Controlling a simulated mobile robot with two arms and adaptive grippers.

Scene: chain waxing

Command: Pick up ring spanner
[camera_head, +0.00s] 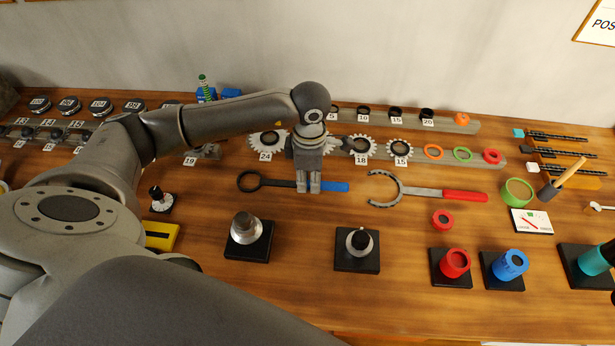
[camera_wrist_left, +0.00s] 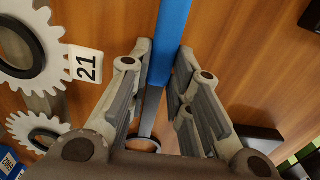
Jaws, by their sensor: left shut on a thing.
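The ring spanner (camera_head: 335,187) has a blue handle, a dark shaft and a dark ring at its left end. It lies along the middle of the wooden table. My left gripper (camera_head: 308,188) points down over the spanner and is shut on it where the shaft meets the blue handle. In the left wrist view the blue handle (camera_wrist_left: 172,35) runs up between the two fingers of the gripper (camera_wrist_left: 164,60). Whether the spanner is clear of the table cannot be told. My right gripper is not in view.
A hook spanner with a red handle (camera_head: 465,195) lies just right. Numbered gears, such as gear 18 (camera_head: 361,145), line a rail behind. Black-based stands (camera_head: 357,262) are in front, with red (camera_head: 455,263) and blue (camera_head: 510,265) cups at right.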

